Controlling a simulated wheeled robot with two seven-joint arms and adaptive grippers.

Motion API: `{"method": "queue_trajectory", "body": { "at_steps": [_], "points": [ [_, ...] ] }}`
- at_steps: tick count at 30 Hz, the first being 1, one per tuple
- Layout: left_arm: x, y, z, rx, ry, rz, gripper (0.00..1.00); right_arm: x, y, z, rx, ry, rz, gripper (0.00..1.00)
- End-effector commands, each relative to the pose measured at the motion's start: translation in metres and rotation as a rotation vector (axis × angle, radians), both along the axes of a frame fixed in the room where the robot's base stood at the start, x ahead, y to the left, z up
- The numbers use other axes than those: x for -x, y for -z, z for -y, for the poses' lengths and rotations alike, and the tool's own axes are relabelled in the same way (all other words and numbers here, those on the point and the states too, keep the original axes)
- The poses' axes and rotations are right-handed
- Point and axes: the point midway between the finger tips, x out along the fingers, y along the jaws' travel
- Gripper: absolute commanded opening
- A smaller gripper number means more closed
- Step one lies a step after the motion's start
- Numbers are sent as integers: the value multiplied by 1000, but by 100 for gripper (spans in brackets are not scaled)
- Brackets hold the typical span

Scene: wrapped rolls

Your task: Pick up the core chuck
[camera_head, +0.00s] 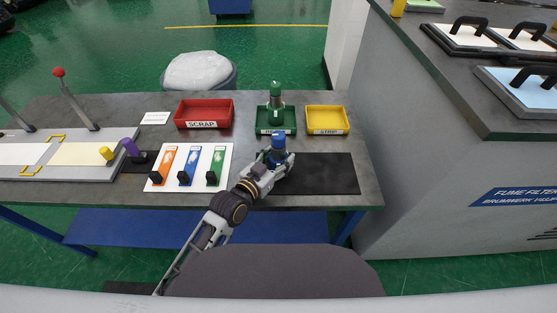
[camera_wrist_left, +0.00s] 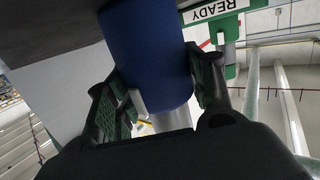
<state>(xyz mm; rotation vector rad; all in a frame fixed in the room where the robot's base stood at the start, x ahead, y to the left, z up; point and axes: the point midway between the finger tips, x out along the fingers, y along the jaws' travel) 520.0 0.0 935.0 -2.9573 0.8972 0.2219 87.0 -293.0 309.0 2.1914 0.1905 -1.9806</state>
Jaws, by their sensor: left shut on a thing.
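A blue core chuck (camera_head: 278,141), a cylinder with a blue top, stands out above my left gripper (camera_head: 268,170) at the left end of the black mat (camera_head: 318,174). My left gripper is shut on it. In the left wrist view the blue body (camera_wrist_left: 147,55) fills the space between the two fingers of my left gripper (camera_wrist_left: 160,97). Its lower end is close to a dark surface, and I cannot tell whether they touch. A similar green piece (camera_head: 276,105) stands upright in the green tray (camera_head: 262,131) behind. My right gripper is not in view.
A red SCRAP tray (camera_head: 204,124) and a yellow STRIP tray (camera_head: 327,130) flank the green tray. A white board (camera_head: 224,152) with orange, blue and green strips lies left of my gripper. A fixture (camera_head: 62,171) stands farther left. The black mat's right part is clear.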

Motion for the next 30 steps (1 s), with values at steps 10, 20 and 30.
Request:
{"method": "queue_trajectory", "body": {
  "at_steps": [10,20,30],
  "points": [
    [-1,-16,0,3,-1,5,8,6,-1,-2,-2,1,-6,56],
    [-1,-59,0,3,-1,7,8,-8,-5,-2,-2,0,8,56],
    [-1,-96,0,2,-1,6,8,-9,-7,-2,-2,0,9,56]
  ]
}}
